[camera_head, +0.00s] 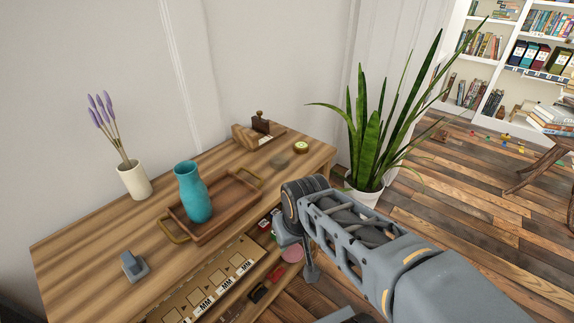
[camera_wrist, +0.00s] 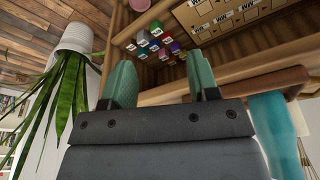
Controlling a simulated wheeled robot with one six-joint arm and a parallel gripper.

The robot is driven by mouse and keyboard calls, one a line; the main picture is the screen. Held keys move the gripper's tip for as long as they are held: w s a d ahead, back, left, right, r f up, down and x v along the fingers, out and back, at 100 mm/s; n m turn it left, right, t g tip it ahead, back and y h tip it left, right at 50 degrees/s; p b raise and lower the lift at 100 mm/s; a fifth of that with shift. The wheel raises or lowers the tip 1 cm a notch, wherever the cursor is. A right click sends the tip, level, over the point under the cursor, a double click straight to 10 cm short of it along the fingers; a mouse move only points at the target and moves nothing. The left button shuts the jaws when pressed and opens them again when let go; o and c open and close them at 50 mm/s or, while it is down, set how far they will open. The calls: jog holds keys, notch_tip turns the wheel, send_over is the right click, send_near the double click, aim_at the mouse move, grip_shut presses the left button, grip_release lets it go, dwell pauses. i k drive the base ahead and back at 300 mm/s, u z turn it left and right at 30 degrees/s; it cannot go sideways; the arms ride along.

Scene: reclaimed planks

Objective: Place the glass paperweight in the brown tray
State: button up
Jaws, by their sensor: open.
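The brown tray (camera_head: 236,206) is wooden with brass handles and lies on the wooden table. A teal vase (camera_head: 192,190) stands upright at its left end, seemingly inside it. Near the table's right end lie a small greyish lump (camera_head: 280,161) and a small round yellow-green piece with a pale centre (camera_head: 301,147). Either could be the glass paperweight; I cannot tell which. My gripper (camera_head: 284,236) is off the table's front right edge, apart from these things. In the wrist view my gripper (camera_wrist: 161,82) shows two green fingers spread apart, with nothing between them.
A white vase with lavender (camera_head: 133,181) and a grey desk item (camera_head: 134,265) stand on the left. A brown wooden holder (camera_head: 258,133) is at the back right. A shelf below holds small coloured boxes (camera_wrist: 155,42). A potted plant (camera_head: 365,190) stands right of the table.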

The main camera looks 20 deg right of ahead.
aim_at(230, 195)
jog(key=z, duration=1.9)
jog(key=i, duration=1.2)
jog(key=u, duration=3.2)
